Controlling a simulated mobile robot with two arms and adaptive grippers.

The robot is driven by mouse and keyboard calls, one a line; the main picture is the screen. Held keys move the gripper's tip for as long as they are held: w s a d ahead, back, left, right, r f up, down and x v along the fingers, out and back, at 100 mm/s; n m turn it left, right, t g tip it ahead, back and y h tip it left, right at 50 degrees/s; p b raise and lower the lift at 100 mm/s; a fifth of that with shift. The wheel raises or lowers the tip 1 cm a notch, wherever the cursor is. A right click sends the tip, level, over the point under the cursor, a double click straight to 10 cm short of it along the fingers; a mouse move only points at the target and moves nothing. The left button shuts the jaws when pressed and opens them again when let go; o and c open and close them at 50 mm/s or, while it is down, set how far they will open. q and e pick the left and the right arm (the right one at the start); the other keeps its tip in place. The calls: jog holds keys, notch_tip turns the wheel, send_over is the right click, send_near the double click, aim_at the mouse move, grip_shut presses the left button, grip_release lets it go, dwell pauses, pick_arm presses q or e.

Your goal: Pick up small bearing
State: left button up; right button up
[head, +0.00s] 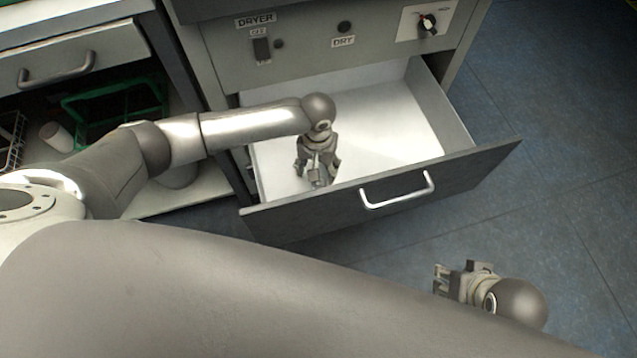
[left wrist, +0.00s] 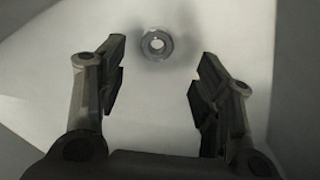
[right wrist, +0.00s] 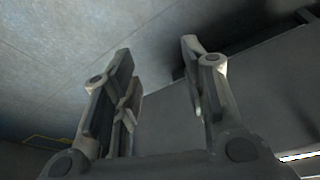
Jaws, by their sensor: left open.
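The small bearing (left wrist: 156,45) is a grey metal ring with a hole in its middle. It lies flat on the white drawer floor in the left wrist view, ahead of and between the fingertips. My left gripper (head: 316,178) reaches down inside the open drawer, near its front left part. In the left wrist view the left gripper (left wrist: 157,85) is open and empty, and the bearing is apart from both fingers. In the head view the bearing is hidden or too small to tell. My right gripper (head: 440,279) is outside the drawer, open and empty, as the right wrist view (right wrist: 158,80) shows.
The drawer (head: 400,120) is pulled out, with a front panel and handle (head: 398,192). A green basket (head: 115,100) sits on an open shelf at left. The blue floor (head: 570,150) at right is clear.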

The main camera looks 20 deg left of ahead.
aim_at(318, 184)
pick_arm(q)
jog(key=f+b, duration=0.1)
jog(key=f, duration=0.1)
jog(key=f+b, duration=0.1)
jog(key=f, duration=0.1)
jog(key=shift+s+d, duration=0.15)
jog(key=shift+d, duration=0.05)
jog(key=shift+f, duration=0.65)
pick_arm(e)
jog(key=w, duration=0.1)
jog(key=w+t, duration=0.1)
jog(key=w+f, duration=0.1)
jog(key=shift+a, duration=0.4)
pick_arm(q)
jog(key=shift+c, duration=0.3)
jog(key=c, duration=1.1)
